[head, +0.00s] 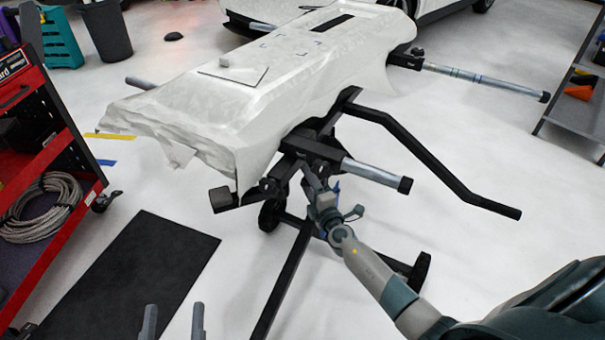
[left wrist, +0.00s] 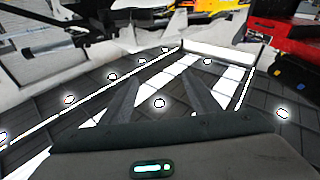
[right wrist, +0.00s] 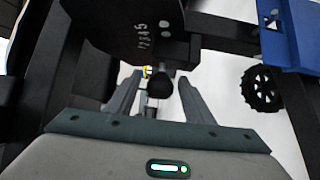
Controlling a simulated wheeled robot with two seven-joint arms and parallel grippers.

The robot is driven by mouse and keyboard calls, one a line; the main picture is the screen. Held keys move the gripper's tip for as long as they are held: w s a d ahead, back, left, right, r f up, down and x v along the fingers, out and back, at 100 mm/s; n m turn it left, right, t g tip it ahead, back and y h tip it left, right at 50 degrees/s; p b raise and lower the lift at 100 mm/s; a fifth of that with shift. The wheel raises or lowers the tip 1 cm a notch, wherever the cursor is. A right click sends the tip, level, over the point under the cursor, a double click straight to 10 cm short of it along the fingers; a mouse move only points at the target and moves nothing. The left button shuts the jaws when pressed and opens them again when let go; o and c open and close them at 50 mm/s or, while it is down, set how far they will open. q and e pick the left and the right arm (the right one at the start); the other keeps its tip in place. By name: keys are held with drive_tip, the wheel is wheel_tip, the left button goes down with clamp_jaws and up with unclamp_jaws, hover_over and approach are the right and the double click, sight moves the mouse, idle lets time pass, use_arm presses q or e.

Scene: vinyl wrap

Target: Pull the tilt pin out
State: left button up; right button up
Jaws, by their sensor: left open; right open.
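The tilt pin (right wrist: 160,86) shows in the right wrist view as a dark round knob, with a small yellow and metal part beside it, under a dark plate (right wrist: 135,30) stamped with numbers. My right gripper (right wrist: 158,92) is open, with one finger on each side of the knob in the picture; I cannot tell whether they touch it. In the head view my right gripper (head: 310,177) is at the stand's tilt joint, and the pin cannot be made out there. My left gripper (head: 173,316) is open and empty above the floor, low in the head view.
A white wrapped panel (head: 265,95) lies on the black stand (head: 290,270). A silver-and-black bar (head: 375,173) and a bent black bar (head: 440,165) stick out right of my right gripper. A red cart (head: 85,135) stands left, near a black mat (head: 130,275).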

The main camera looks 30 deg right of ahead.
use_arm(q)
drive_tip(key=shift+s+r+t, duration=0.4)
drive_tip(key=shift+r+t, duration=0.2)
drive_tip(key=shift+r, duration=0.25)
use_arm(e)
drive_tip(key=shift+w, duration=1.65)
